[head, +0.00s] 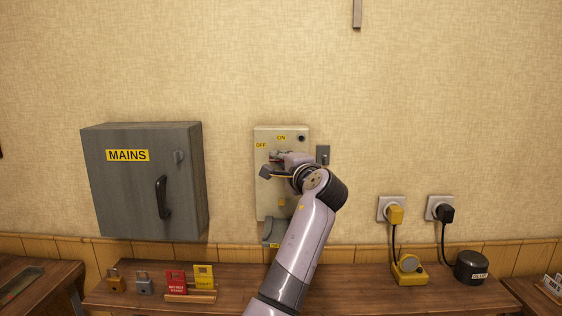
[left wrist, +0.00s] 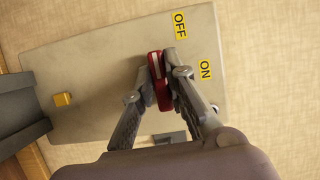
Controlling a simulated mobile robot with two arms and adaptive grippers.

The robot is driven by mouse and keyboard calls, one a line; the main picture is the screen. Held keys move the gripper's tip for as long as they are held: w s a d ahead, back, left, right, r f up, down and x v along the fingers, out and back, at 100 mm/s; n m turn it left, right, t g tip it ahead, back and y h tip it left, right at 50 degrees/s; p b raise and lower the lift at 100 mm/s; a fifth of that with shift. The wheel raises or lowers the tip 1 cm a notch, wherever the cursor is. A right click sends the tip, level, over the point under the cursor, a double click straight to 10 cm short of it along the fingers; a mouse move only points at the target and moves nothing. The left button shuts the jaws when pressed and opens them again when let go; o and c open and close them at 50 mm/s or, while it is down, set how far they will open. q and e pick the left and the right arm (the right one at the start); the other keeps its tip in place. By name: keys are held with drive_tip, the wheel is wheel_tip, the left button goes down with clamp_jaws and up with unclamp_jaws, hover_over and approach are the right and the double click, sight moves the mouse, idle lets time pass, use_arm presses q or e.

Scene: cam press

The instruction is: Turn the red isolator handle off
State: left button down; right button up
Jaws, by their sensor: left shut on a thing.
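The red isolator handle (left wrist: 163,98) shows in the left wrist view, on the front of a pale isolator box (left wrist: 95,60). The handle lies upright in that picture, and its white-striped end is at the top, on the side of the OFF label (left wrist: 180,25). The ON label (left wrist: 205,70) is to the right of the handle. My left gripper (left wrist: 160,80) is shut on the handle, one finger on each side. In the head view the left gripper (head: 273,163) is at the box (head: 265,200) and hides the handle. My right gripper is in neither view.
A grey MAINS cabinet (head: 140,190) hangs to the left. Padlocks (head: 116,281) and red and yellow tags (head: 176,281) are on the wooden bench (head: 235,288) below. Two wall sockets with a yellow plug (head: 396,215) and a black plug (head: 446,213) are right of my arm.

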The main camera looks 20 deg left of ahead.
use_arm(q)
drive_tip(key=c, duration=1.6)
unclamp_jaws()
drive_tip(key=v, duration=0.7)
drive_tip(key=shift+s, duration=0.25)
drive_tip(key=shift+d+f, duration=0.1)
drive_tip(key=shift+d, duration=0.05)
